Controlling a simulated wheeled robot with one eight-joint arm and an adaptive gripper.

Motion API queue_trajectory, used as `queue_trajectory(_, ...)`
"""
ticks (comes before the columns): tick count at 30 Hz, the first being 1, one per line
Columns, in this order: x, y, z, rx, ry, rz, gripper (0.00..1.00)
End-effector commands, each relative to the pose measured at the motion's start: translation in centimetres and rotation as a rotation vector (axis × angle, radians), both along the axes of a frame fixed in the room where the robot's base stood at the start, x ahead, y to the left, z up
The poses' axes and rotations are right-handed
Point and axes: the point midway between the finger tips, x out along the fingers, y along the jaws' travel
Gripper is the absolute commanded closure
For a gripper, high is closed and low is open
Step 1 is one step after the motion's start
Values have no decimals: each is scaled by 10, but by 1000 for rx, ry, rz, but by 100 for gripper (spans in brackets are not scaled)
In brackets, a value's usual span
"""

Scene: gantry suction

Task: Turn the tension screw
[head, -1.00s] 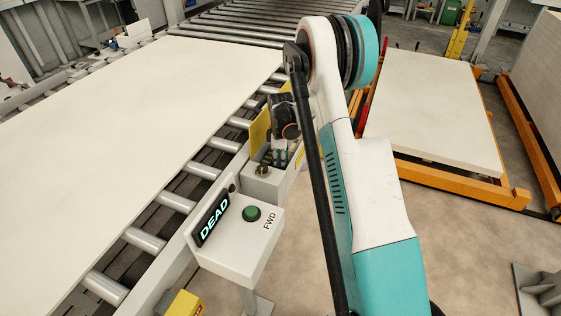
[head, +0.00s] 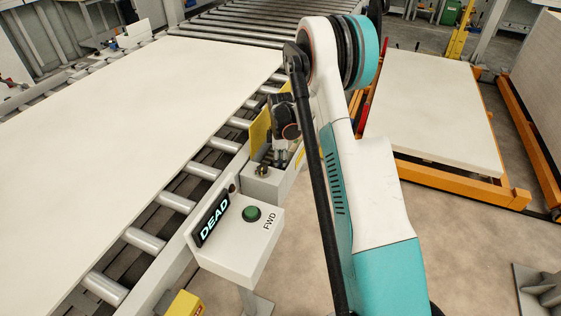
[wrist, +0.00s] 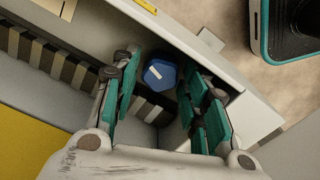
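The tension screw (wrist: 160,75) shows in the wrist view as a blue hexagonal head with a white mark, inside a grey open housing (wrist: 255,105). My gripper (wrist: 158,85) has its teal fingers apart, one on each side of the screw head. A narrow gap seems to show on both sides, and I cannot tell whether any pad touches it. In the head view my gripper (head: 281,157) points down into the housing beside the conveyor, and the screw is hidden there.
A yellow plate (head: 260,130) rises beside my gripper. A large pale board (head: 130,110) lies on the rollers at left.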

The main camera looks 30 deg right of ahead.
Motion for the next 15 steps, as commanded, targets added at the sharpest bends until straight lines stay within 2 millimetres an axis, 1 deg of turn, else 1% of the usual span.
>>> queue_trajectory(5, 0, 0, 0, 0, 0, 0, 59)
queue_trajectory(8, 0, 0, 5, 0, 0, 0, 59)
queue_trajectory(11, 0, 0, 18, 0, 0, 0, 59)
queue_trajectory(15, 0, 0, 45, 0, 0, 0, 59)
